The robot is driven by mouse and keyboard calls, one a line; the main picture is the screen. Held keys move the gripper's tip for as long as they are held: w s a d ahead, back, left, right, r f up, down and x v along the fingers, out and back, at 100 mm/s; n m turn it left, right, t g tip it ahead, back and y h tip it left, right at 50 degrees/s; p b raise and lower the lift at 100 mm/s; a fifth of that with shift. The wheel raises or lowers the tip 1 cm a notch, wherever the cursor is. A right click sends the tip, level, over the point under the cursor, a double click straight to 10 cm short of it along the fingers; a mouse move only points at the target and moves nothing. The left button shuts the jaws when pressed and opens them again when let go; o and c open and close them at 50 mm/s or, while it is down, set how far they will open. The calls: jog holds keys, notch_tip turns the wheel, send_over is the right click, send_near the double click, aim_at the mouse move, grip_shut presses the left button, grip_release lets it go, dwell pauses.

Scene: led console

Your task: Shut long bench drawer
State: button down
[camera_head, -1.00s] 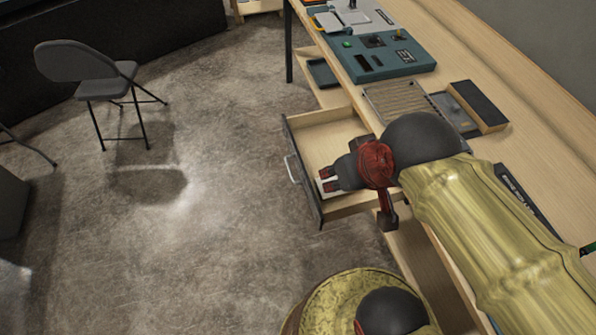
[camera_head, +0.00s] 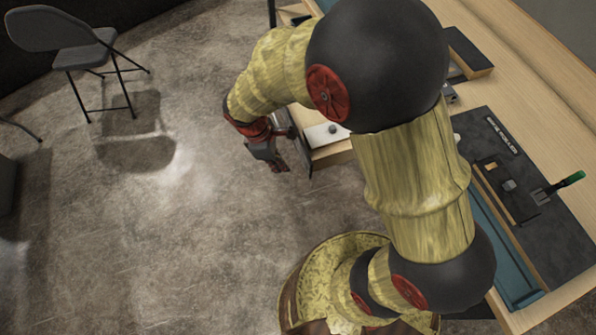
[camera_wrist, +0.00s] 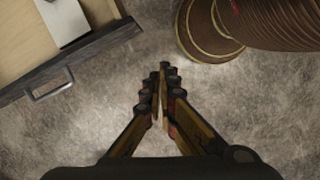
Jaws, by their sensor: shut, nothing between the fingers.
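The long bench drawer (camera_head: 332,153) stands pulled out from the bench (camera_head: 545,100), and my arm hides most of it in the head view. In the wrist view the drawer's dark front (camera_wrist: 95,52) and its metal handle (camera_wrist: 50,85) show at the upper left. A white flat item (camera_wrist: 62,22) lies inside it. My gripper (camera_head: 280,165) is beside the drawer's front, over the floor, pointing down. In the wrist view my gripper (camera_wrist: 162,75) has its fingertips together with nothing between them, apart from the handle.
A dark mat (camera_head: 540,225) with a green-handled tool (camera_head: 570,180) lies on the bench top. A grey folding chair (camera_head: 70,45) stands on the floor at the upper left. The floor left of the drawer is clear.

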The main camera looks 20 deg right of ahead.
jog(key=w+d+f+n+b, duration=0.2)
jog(key=d+f+n+b, duration=0.2)
jog(key=f, duration=0.5)
jog(key=shift+w+d+t, duration=0.4)
jog(key=shift+d, duration=0.7)
jog(key=shift+d, duration=0.1)
jog(key=d+p, duration=1)
jog(key=d, duration=1.8)
jog(key=shift+d, duration=0.2)
